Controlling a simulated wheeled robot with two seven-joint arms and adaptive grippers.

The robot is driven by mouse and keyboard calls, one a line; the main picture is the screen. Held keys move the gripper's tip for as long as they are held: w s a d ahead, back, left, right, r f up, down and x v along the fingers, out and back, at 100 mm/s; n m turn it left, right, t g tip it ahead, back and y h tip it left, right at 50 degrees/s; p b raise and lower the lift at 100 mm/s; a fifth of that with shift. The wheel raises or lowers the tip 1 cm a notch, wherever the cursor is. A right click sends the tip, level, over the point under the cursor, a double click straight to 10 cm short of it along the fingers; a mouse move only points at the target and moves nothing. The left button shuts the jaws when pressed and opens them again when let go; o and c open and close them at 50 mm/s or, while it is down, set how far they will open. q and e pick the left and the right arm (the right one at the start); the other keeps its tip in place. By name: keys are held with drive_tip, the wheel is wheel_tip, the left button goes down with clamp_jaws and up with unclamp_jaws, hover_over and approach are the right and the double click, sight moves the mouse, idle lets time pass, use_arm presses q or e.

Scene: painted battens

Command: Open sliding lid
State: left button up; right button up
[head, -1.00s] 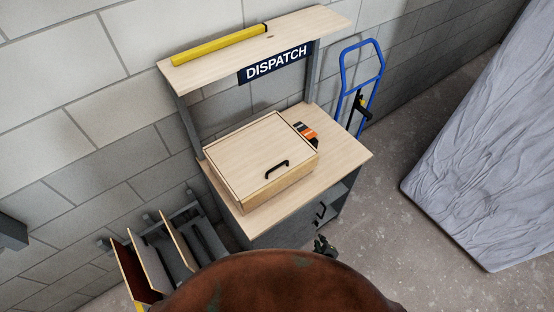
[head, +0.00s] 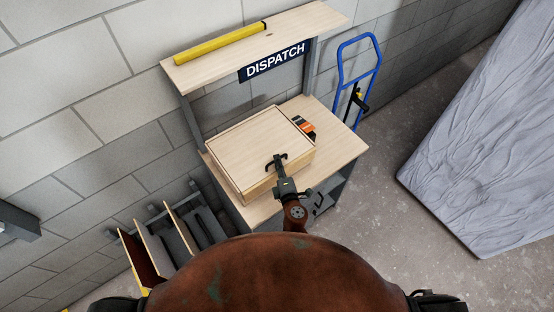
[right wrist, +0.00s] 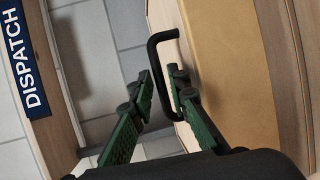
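A pale wooden box with a sliding lid (head: 255,145) sits on the workbench, and the lid covers its top. A black bar handle (head: 270,161) stands at the lid's near right edge; it also shows in the right wrist view (right wrist: 156,62). My right gripper (head: 281,172) is at the handle. In the right wrist view, its two green-black fingers (right wrist: 163,80) are apart, one on each side of the handle bar. I cannot see clear contact. My left gripper is not in view.
The wooden bench top (head: 338,145) has free room right of the box, with small orange and dark items (head: 303,126) behind it. A shelf with a yellow bar (head: 222,44) and a DISPATCH sign (head: 275,61) stands above. A blue hand truck (head: 343,75) is at the right.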

drive_tip(key=shift+x, duration=0.95)
drive_tip(key=shift+c, duration=0.3)
clamp_jaws()
